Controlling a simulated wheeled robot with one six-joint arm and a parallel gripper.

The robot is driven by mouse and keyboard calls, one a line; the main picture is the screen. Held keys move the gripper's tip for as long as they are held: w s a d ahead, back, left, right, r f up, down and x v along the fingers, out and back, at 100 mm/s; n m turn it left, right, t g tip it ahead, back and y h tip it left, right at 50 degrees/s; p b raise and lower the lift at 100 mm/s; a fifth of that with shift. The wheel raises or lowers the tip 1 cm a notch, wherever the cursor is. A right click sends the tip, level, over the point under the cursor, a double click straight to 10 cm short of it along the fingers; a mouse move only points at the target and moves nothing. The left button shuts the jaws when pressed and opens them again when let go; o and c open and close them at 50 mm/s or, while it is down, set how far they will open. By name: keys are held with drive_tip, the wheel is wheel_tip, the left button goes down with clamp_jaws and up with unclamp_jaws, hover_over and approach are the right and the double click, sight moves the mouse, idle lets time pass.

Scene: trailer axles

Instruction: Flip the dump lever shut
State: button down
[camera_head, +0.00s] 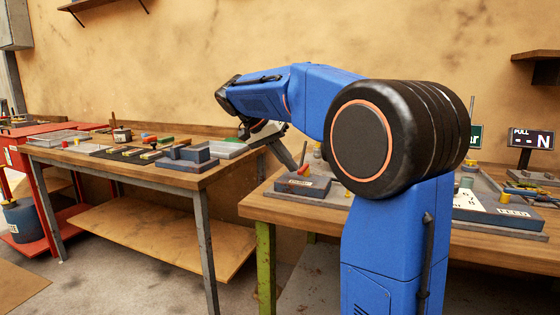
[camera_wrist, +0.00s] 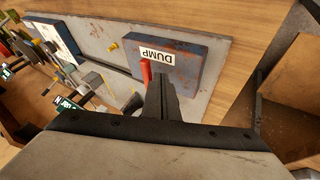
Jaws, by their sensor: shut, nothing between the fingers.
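The dump unit is a worn blue-grey box (camera_wrist: 185,62) with a white DUMP label (camera_wrist: 157,56) in the wrist view. The red dump lever (camera_wrist: 146,72) shows beside the label, partly hidden by my gripper. My gripper (camera_wrist: 161,82) is shut and empty, its fingers just right of the lever; I cannot tell if they touch it. In the head view the box (camera_head: 300,187) sits at the left end of the right bench, with the red lever (camera_head: 304,169) on top. My gripper (camera_head: 303,154) reaches down close above it.
The wooden right bench (camera_head: 275,208) also holds a grey panel (camera_head: 497,212) and a dark display (camera_head: 531,139). The left bench (camera_head: 190,178) holds several blocks and trays. A gap lies between the benches. A yellow knob (camera_wrist: 114,46) sits near the dump box.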

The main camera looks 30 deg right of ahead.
sight(300, 169)
drive_tip(key=shift+s+d, duration=0.1)
drive_tip(key=shift+s, duration=0.25)
idle(0.3)
drive_tip(key=shift+s+n+t, duration=0.2)
drive_tip(key=shift+n+t, duration=0.1)
drive_tip(key=shift+n, duration=0.2)
drive_tip(key=s+n+t, duration=0.1)
drive_tip(key=n+t, duration=0.1)
drive_tip(key=n, duration=0.1)
drive_tip(key=shift+s+d+r, duration=0.1)
drive_tip(key=shift+s+d, duration=0.25)
drive_tip(key=shift+s, duration=0.05)
drive_tip(key=n+t, duration=0.1)
drive_tip(key=s+d+n+t, duration=0.1)
drive_tip(key=n, duration=0.1)
drive_tip(key=s+n, duration=0.1)
drive_tip(key=shift+d+n+t+y, duration=0.3)
drive_tip(key=shift+d+t+y, duration=0.1)
drive_tip(key=d+n+t+y, duration=0.1)
drive_tip(key=n, duration=0.1)
drive_tip(key=s+d+n+t+y, duration=0.1)
drive_tip(key=n, duration=0.2)
drive_tip(key=shift+s+d, duration=0.1)
drive_tip(key=shift+d, duration=1.45)
drive_tip(key=shift+s+a, duration=0.1)
